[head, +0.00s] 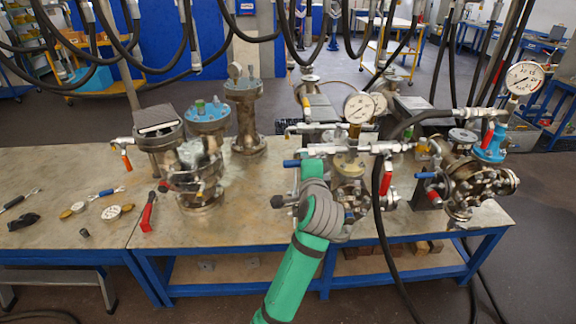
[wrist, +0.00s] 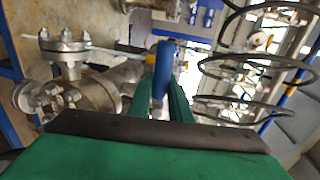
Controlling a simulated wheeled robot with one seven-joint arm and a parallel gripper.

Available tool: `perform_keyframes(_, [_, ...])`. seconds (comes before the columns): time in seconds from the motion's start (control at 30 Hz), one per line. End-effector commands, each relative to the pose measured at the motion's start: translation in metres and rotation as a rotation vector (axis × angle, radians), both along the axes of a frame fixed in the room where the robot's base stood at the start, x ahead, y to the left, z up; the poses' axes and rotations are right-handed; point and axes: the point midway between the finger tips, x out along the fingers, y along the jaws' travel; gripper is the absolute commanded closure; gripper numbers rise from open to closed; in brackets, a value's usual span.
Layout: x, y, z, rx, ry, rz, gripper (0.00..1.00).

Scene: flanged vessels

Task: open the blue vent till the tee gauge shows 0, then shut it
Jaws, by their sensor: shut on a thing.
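In the wrist view my gripper (wrist: 162,92) has its two green fingers closed on the blue vent handle (wrist: 163,62), which stands up between them. The likely tee gauge (head: 359,108) has a white dial above the pipework on the middle vessel. Its needle is too small to read surely.
A red lever (head: 386,178) hangs just right of my gripper, beside a black hose. Flanged vessels and loose tools stand left on the bench (head: 75,180). Hoses hang overhead.

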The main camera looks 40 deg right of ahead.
Motion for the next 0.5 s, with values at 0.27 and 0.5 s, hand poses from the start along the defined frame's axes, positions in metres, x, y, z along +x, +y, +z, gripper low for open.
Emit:
perform_keyframes(0.27, [-0.0074, -0.0101, 0.0018, 0.02, -0.016, -0.016, 1.0])
perform_keyframes(0.5, [-0.0078, -0.0106, 0.0022, 0.02, -0.018, -0.018, 1.0])
